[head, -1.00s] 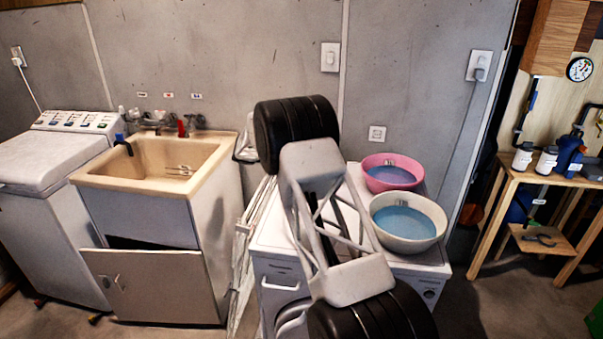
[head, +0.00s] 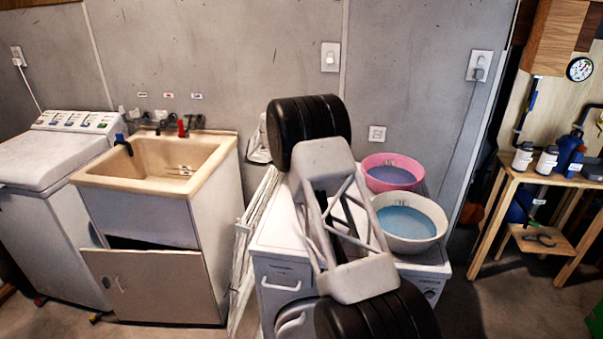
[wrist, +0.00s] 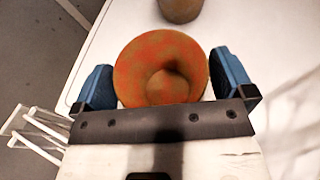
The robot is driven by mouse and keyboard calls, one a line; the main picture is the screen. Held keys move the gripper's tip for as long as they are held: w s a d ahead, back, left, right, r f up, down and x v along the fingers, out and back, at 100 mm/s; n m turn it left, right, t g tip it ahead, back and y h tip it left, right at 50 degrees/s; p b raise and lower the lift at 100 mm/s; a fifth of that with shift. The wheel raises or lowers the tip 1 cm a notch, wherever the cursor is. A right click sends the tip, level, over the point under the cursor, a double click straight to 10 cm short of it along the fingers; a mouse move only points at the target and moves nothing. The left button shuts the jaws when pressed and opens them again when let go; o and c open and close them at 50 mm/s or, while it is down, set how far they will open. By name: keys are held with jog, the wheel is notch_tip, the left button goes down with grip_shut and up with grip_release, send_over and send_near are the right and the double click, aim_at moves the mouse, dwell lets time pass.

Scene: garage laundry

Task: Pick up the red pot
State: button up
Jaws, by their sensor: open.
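The red pot (wrist: 135,68), a round, mottled red-orange and greenish thing with a dark hollow around a rounded middle, shows in the wrist view. My gripper (wrist: 162,72) is open, with one blue finger to the left of the pot and the other to its right. A small gap shows at the left finger; the right finger is very near the pot's edge, and I cannot tell whether it touches. The pot's lower side is hidden. In the head view my arm hides the pot and my gripper.
A brownish pot (wrist: 181,8) stands beyond the red one on the white top. In the head view, a pink basin (head: 392,160) and a cream basin (head: 436,245) sit on the white machine (head: 270,235). A white folding rack (head: 250,240) leans at its left, beside the sink (head: 100,178).

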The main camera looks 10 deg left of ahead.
jog(key=shift+c, duration=0.5)
jog(key=c, duration=0.6)
jog(key=shift+c, duration=0.2)
jog(key=shift+r, duration=1.55)
jog(key=s+d+r, duration=0.1)
jog(key=s+d, duration=0.1)
jog(key=s, duration=0.5)
jog(key=s+d, duration=0.3)
jog(key=s, duration=0.5)
jog(key=shift+d+r, duration=0.2)
jog(key=shift+r, duration=0.2)
